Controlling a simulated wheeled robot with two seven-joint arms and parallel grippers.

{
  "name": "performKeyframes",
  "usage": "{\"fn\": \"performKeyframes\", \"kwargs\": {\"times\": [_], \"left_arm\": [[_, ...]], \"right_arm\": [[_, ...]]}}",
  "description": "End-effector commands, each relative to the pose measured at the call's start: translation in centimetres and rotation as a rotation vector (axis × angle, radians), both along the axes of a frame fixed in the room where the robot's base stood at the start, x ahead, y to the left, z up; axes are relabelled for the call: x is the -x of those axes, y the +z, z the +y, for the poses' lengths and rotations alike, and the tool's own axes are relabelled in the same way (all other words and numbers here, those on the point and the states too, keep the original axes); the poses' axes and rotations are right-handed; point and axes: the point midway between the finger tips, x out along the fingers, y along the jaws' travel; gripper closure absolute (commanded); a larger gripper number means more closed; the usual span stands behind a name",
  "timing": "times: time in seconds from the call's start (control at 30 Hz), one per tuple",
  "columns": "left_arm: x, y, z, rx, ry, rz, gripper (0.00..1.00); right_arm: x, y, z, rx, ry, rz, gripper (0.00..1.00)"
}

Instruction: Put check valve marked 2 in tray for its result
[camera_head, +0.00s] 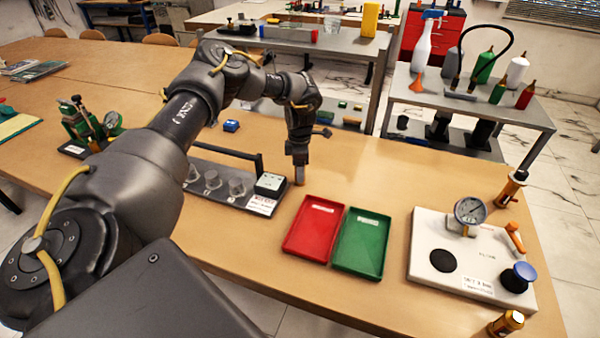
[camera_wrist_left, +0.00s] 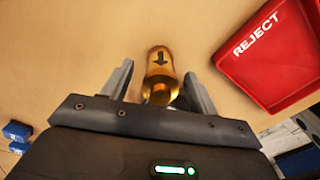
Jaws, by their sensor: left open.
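A brass check valve (camera_wrist_left: 161,68) with a dark arrow on it shows in the left wrist view; no number can be read on it. My left gripper (camera_head: 299,178) is over the table in the head view, between the dark rack and the red tray. Its open fingers stand on either side of the valve, with no clear grip on it. The red tray (camera_head: 314,229), marked REJECT in the left wrist view (camera_wrist_left: 272,55), is empty. The green tray (camera_head: 361,243) beside it is empty; its label is too small to read. My right gripper is not in view.
A white gauge board (camera_head: 440,262) with a dial gauge (camera_head: 470,212) stands right of the trays. Brass fittings stand near it, at the back (camera_head: 512,187) and front (camera_head: 506,323). A dark rack (camera_head: 225,190) with a handle lies left of my gripper. The table front is clear.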

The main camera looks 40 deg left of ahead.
Motion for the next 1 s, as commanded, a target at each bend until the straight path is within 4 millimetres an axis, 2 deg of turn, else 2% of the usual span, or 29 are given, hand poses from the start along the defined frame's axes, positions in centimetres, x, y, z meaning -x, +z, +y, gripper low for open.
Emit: {"fn": "performKeyframes", "kwargs": {"times": [0.2,0.6,0.63,0.67,0.87,1.0], "left_arm": [[-0.03,-0.05,0.0,-0.001,0.0,-0.001,0.41],[-0.03,-0.02,0.0,0.0,0.0,-0.001,0.93],[-0.05,0.01,0.0,0.0,0.0,-0.001,0.93],[-0.05,0.01,0.0,0.0,0.0,-0.001,0.97],[-0.06,0.11,0.0,0.001,0.0,-0.002,0.97],[-0.12,0.85,-0.01,0.001,0.0,-0.003,0.97]], "right_arm": [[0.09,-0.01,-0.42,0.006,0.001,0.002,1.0],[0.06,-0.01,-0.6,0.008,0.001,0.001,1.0],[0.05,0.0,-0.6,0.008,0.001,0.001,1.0],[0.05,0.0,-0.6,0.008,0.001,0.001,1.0],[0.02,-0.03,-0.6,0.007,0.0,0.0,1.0],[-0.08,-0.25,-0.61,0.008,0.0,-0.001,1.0]]}}
